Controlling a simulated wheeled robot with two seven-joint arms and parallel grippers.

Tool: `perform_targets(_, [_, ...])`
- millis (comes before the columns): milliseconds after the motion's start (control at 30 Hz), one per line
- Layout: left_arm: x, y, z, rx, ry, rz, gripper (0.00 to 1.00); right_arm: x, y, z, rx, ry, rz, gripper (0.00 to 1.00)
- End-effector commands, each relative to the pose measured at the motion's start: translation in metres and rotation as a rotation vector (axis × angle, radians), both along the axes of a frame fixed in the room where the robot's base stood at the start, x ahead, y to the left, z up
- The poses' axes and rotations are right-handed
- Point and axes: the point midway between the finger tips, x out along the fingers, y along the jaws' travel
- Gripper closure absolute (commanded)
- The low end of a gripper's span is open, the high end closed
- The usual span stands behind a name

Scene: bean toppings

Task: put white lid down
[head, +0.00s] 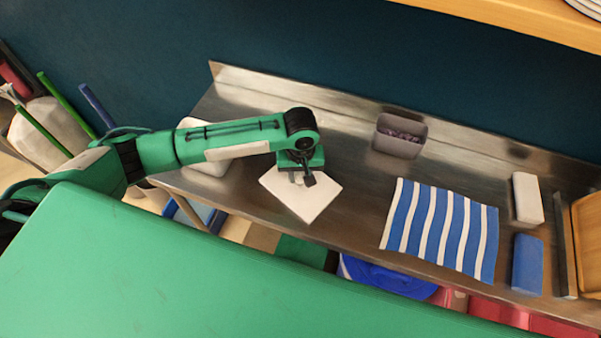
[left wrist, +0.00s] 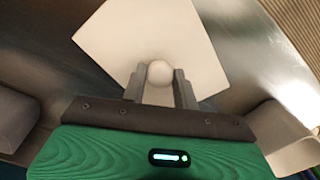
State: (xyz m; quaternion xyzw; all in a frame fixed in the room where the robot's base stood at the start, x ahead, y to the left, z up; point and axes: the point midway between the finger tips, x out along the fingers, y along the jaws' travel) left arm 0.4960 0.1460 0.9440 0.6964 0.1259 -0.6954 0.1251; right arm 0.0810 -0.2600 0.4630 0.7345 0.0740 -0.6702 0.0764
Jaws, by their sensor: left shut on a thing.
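The white lid (head: 318,204) is a flat square plate with a round knob, turned like a diamond above the steel counter. It also shows in the left wrist view (left wrist: 112,32), with its knob between the fingers. My left gripper (head: 303,179) points down over the lid and is shut on the knob; the fingers also show in the left wrist view (left wrist: 160,82). I cannot tell whether the lid touches the counter. Part of the lid is hidden under the gripper. My right gripper is not in view.
A white container (head: 210,168) stands left, partly behind my arm. A grey bin with dark contents (head: 398,146) is at the back. A blue-and-white striped cloth (head: 440,226), a white block (head: 527,198) and a blue block (head: 527,264) lie right. Bare steel counter (head: 352,180) separates lid and cloth.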

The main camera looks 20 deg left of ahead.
Motion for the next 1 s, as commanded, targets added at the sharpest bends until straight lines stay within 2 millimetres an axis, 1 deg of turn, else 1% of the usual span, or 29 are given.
perform_targets(133, [0.0,0.0,-0.002,0.0,0.001,0.0,0.93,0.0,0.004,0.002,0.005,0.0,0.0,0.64])
perform_targets(167, [0.0,0.0,-0.002,-0.001,0.001,0.0,0.67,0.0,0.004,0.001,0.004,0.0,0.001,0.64])
perform_targets(200, [0.0,0.0,-0.002,-0.001,0.001,0.0,0.59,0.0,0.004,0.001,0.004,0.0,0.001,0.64])
perform_targets(267, [0.0,0.0,-0.002,-0.001,0.001,0.0,0.49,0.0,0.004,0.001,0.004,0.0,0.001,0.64])
perform_targets(567, [0.0,0.0,-0.001,-0.001,0.0,0.0,0.49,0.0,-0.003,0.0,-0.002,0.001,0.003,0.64])
perform_targets(667, [0.001,-0.001,0.006,-0.002,-0.003,0.0,0.49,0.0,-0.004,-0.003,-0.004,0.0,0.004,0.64])
perform_targets(767, [0.001,-0.001,0.02,-0.004,-0.004,0.0,0.49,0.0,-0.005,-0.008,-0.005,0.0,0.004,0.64])
perform_targets(1000, [0.001,-0.001,0.073,-0.003,-0.004,0.0,0.49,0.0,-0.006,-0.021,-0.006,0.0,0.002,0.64])
